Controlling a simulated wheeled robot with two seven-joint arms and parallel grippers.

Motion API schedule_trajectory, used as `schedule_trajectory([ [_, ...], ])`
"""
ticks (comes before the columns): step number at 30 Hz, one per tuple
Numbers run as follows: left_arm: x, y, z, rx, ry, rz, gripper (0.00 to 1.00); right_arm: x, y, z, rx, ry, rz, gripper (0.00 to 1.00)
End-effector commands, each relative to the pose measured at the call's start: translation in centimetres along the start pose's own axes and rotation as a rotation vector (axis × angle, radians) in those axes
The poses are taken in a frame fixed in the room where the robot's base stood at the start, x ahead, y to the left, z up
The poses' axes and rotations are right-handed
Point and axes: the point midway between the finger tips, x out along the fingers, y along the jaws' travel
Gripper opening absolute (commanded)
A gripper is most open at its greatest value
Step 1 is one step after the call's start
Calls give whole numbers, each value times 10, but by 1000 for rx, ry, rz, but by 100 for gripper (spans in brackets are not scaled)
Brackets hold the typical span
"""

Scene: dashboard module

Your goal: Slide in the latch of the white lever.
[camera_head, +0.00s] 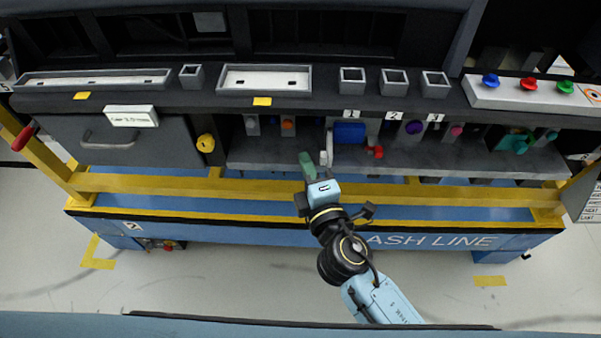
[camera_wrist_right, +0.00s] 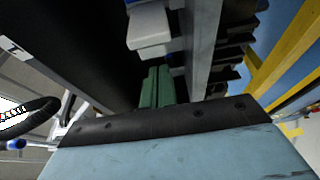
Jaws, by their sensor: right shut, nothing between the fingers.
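My right gripper (camera_head: 308,164) reaches up from below to the front of the dashboard module, left of the module numbered 1. Its green fingers are shut with nothing between them, and they also show in the right wrist view (camera_wrist_right: 158,88). The white lever (camera_head: 323,158) is a small pale piece just right of the fingertips, beside a blue block (camera_head: 350,133). In the right wrist view a white block (camera_wrist_right: 149,28), which looks like the lever's end, lies just beyond the fingertips. I cannot tell whether they touch. The latch itself is not clear. My left gripper is not in view.
A red knob (camera_head: 376,152) sits right of the blue block. A yellow rail (camera_head: 440,191) runs along the front below the shelf. A grey drawer (camera_head: 100,137) with a handle and a yellow knob (camera_head: 206,143) are at the left. Purple, pink and green knobs stand further right.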

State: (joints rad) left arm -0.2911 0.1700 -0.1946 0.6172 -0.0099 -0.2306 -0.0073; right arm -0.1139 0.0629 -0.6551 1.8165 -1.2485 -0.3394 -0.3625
Motion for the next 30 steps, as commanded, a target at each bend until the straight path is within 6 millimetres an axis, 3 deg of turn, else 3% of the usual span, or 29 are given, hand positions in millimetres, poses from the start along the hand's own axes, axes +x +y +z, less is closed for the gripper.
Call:
schedule_trajectory([
  [6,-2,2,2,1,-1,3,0,-6,1,15,2,1,2,0],
  [20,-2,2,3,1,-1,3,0,-7,1,17,0,7,1,0],
  [30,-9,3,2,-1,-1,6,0,-13,1,30,-3,96,0,0],
])
